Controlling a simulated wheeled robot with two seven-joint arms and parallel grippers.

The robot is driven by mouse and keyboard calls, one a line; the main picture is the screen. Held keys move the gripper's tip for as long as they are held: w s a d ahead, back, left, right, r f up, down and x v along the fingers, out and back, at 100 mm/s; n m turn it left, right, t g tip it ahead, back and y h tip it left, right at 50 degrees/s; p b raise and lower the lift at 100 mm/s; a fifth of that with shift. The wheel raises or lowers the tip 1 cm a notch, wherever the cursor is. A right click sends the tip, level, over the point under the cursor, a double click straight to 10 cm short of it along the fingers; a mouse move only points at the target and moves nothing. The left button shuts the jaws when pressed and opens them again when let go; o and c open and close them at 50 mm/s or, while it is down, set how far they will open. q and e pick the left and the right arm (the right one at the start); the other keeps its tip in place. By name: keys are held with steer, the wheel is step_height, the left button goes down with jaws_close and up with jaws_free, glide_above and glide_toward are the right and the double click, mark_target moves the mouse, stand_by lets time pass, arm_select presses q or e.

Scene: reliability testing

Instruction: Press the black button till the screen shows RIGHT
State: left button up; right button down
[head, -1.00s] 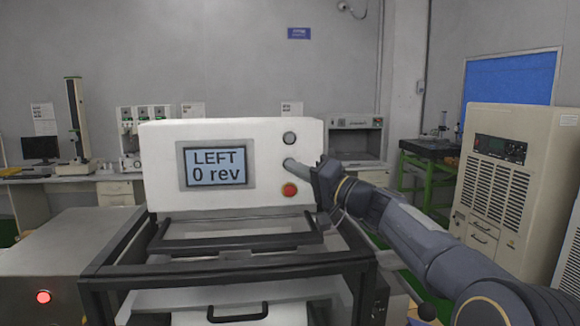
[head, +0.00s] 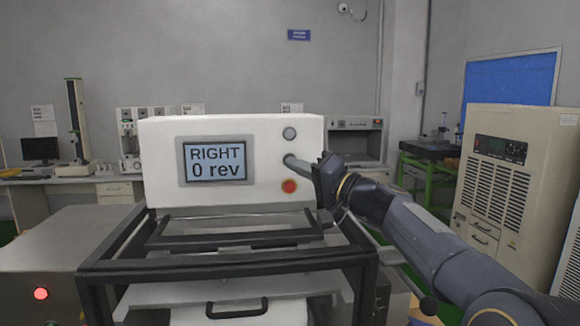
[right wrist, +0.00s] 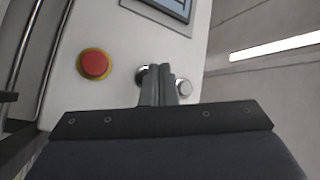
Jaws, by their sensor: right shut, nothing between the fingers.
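The screen (head: 214,162) on the white panel (head: 160,190) reads RIGHT, 0 rev. The black button (right wrist: 142,73) shows as a dark round spot in a metal ring in the right wrist view, mostly covered by my fingers. I cannot tell whether the tips still touch the button. My left gripper is out of view.
A grey round button (head: 289,133) sits above my fingertips and a red button (head: 289,186) sits just below. A black frame with a handle (head: 235,242) stands out in front of the panel. A beige cabinet (head: 495,190) stands at the right.

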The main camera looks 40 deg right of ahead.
steer(key=shift+s, duration=0.1)
steer(key=s+a+b, duration=0.1)
steer(key=s, duration=0.1)
steer(key=s+a+b, duration=0.1)
steer(key=s+b, duration=0.1)
steer(key=shift+s+a, duration=0.1)
steer(key=shift+a, duration=0.1)
stand_by(0.4)
stand_by(0.7)
